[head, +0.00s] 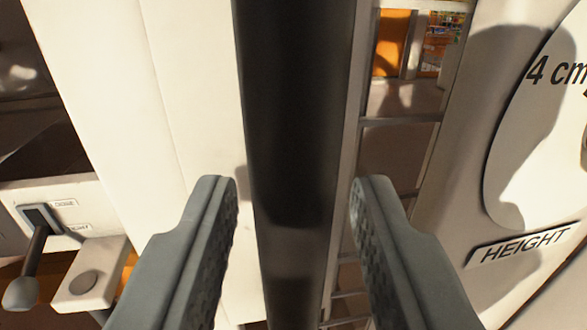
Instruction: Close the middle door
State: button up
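My gripper (293,185) is open, its two grey fingers apart in the lower middle of the head view. A dark, upright bar or edge (293,90) runs between the fingertips from the top of the view to the bottom. A gap shows on each side of it, and I cannot tell its depth from the fingers. A white upright panel (180,70) adjoins it on the left. I cannot tell for sure whether this panel and dark edge are the middle door; no whole door is in view.
On the right is a metal-framed grid (400,121) with openings, then a white panel with a round "4 cm" dial (540,150) and a "HEIGHT" label (525,243). At lower left are a lever (28,270) and a white block with a round button (88,283).

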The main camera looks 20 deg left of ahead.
jog(key=shift+w+a, duration=0.1)
jog(key=shift+c, duration=0.2)
grip_shut()
